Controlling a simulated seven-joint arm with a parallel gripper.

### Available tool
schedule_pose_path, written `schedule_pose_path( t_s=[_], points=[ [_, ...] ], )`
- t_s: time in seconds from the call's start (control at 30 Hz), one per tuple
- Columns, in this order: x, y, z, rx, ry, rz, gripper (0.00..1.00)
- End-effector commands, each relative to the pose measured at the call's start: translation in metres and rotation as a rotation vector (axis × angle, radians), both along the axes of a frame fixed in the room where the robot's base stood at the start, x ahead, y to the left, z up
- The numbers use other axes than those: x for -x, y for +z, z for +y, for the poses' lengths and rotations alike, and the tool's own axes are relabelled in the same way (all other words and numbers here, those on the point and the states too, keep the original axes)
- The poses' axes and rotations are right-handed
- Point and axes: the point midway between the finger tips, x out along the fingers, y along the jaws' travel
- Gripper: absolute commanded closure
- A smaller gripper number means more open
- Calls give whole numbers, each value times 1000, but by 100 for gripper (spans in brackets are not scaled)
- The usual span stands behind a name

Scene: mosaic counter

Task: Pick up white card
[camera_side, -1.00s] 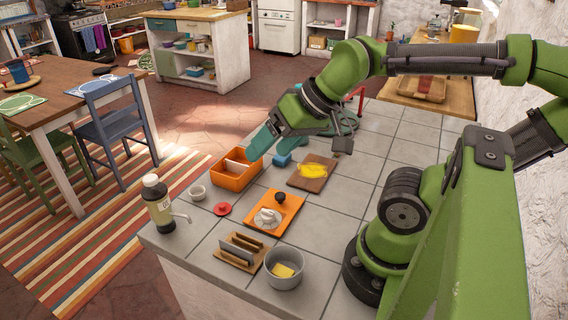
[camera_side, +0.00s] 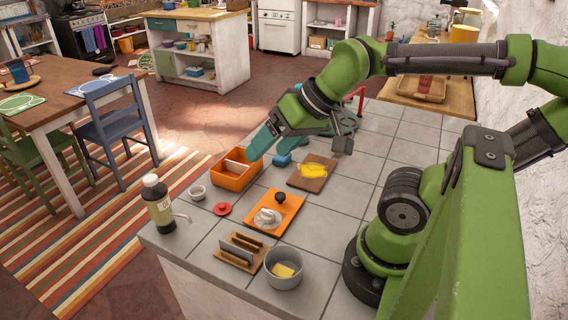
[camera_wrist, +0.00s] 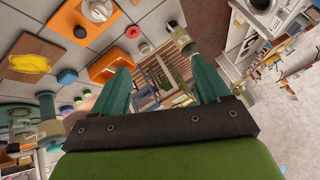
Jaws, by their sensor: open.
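An upright whitish card-like panel (camera_side: 237,167) stands in the orange bin (camera_side: 226,181) in the side view. I cannot tell for sure whether it is the white card or a divider. My gripper (camera_side: 263,143) is above the back right end of the bin, its teal fingers angled down to the left. In the wrist view my gripper (camera_wrist: 165,82) has its two teal fingers wide apart with nothing between them. The orange bin (camera_wrist: 105,63) lies left of the fingers there, and its inside is hard to make out.
A blue block (camera_side: 282,160) lies close right of the bin. A board with a yellow item (camera_side: 313,171), an orange board (camera_side: 264,222), a wooden rack with upright slabs (camera_side: 238,249), a grey pot (camera_side: 285,270), a white cup (camera_side: 198,193) and a bottle (camera_side: 158,206) share the tiled counter.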

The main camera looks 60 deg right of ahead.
Motion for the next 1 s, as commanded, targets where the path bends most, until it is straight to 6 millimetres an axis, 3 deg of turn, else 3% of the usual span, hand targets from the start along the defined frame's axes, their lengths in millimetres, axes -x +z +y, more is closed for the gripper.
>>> schedule_pose_path(
  t_s=[0.03, 0.3, 0.57, 0.67, 0.77, 1.0],
  points=[
    [0, 0, 0, 0, 0, 0, 26],
    [0, 0, 0, 0, 0, 0, 66],
    [0, 0, -1, 0, -2, 1, 66],
    [-3, -9, -4, -1, -15, 39, 66],
    [-17, -16, -11, 0, -40, 95, 66],
    [-89, -22, -53, 53, -54, 271, 66]
  ],
)
